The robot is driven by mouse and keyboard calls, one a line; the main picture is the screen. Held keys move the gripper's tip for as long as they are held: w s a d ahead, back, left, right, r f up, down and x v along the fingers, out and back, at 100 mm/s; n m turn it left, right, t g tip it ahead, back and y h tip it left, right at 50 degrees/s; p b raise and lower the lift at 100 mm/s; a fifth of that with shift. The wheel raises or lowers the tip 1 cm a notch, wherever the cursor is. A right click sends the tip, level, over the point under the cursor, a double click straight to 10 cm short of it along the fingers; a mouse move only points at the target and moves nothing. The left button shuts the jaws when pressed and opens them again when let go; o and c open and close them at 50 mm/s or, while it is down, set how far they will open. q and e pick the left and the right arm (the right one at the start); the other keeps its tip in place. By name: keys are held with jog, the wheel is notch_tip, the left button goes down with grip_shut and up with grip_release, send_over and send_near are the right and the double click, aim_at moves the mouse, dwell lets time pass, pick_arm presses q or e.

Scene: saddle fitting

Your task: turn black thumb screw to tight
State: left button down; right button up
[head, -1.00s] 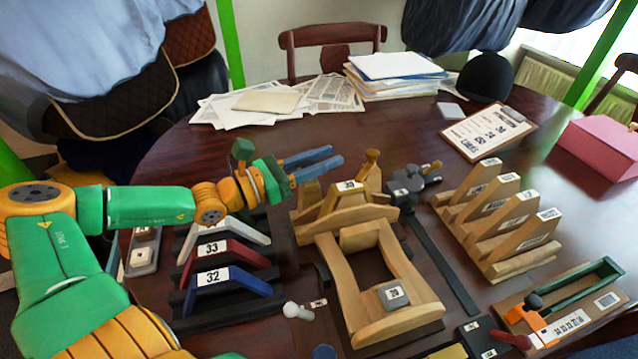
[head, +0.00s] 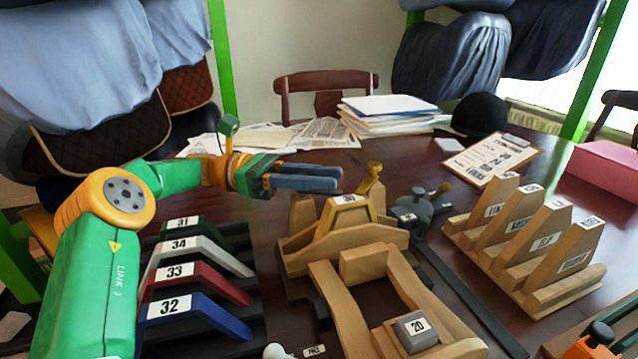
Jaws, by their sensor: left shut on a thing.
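A dark grey slide (head: 412,212) with small knobs sits at the head of a long dark bar (head: 470,300). I cannot tell which of these bears the task's thumb screw. My left gripper (head: 338,180) is raised behind the wooden rests, its fingers pointing right and close together. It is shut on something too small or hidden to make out. Its tips are left of a brass screw (head: 372,180) and apart from both black parts.
Numbered coloured arches (head: 195,305) stand at the left. A wooden frame (head: 330,300) holding a grey block (head: 416,332) is in the middle. A slotted wooden rack (head: 530,250) stands right. Papers (head: 390,115) and a clipboard (head: 490,158) lie behind.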

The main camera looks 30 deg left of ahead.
pick_arm(q)
jog(key=shift+s+m+g+h, duration=0.1)
jog(key=shift+m+g+h, duration=0.2)
jog(key=shift+m+g, duration=0.35)
jog(key=c, duration=0.6)
grip_release()
jog(key=shift+d+r, duration=0.1)
jog(key=shift+d, duration=0.05)
